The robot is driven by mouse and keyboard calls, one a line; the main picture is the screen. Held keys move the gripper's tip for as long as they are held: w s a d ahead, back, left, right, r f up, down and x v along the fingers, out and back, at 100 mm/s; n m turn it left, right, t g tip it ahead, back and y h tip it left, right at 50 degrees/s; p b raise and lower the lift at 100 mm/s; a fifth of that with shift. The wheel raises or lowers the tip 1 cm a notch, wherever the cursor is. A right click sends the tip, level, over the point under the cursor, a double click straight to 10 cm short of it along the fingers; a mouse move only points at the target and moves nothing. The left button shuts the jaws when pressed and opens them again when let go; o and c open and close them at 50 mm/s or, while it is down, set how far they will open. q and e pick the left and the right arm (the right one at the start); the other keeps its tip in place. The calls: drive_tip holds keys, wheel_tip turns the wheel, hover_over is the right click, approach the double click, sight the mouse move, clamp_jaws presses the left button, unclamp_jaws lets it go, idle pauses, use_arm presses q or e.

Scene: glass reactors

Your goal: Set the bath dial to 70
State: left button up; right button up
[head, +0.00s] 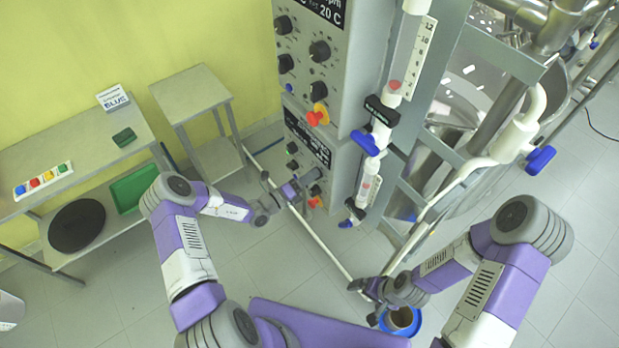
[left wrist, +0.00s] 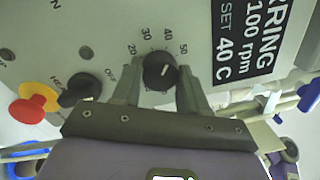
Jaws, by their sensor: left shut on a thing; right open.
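The black bath dial (left wrist: 159,71) sits on a grey panel with a scale reading 20, 30, 40 and 50 around its upper side. Its white mark points up and right, roughly towards 50. My left gripper (left wrist: 160,82) is shut on the dial, one finger on each side. In the head view my left gripper (head: 308,182) is at the lower control box (head: 338,190) and hides the dial. A black display (left wrist: 252,45) beside the dial reads 100 rpm and SET 40 C. My right gripper (head: 366,288) is open, low near the frame.
A red and yellow stop button (left wrist: 33,103) and another black knob (left wrist: 80,89) lie left of the dial. An upper control box (head: 335,75) hangs above. Glass reactor tubing and a steel frame (head: 415,180) stand to the right. A blue-rimmed container (head: 416,321) is below my right gripper.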

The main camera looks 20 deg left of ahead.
use_arm(q)
drive_tip(key=m+g+b, duration=0.1)
drive_tip(key=m, duration=2.1)
drive_tip(key=shift+d+r+m, duration=0.1)
drive_tip(key=shift+r+m, duration=0.05)
drive_tip(key=shift+m, duration=0.25)
drive_tip(key=o, duration=1)
drive_tip(key=shift+o, duration=0.2)
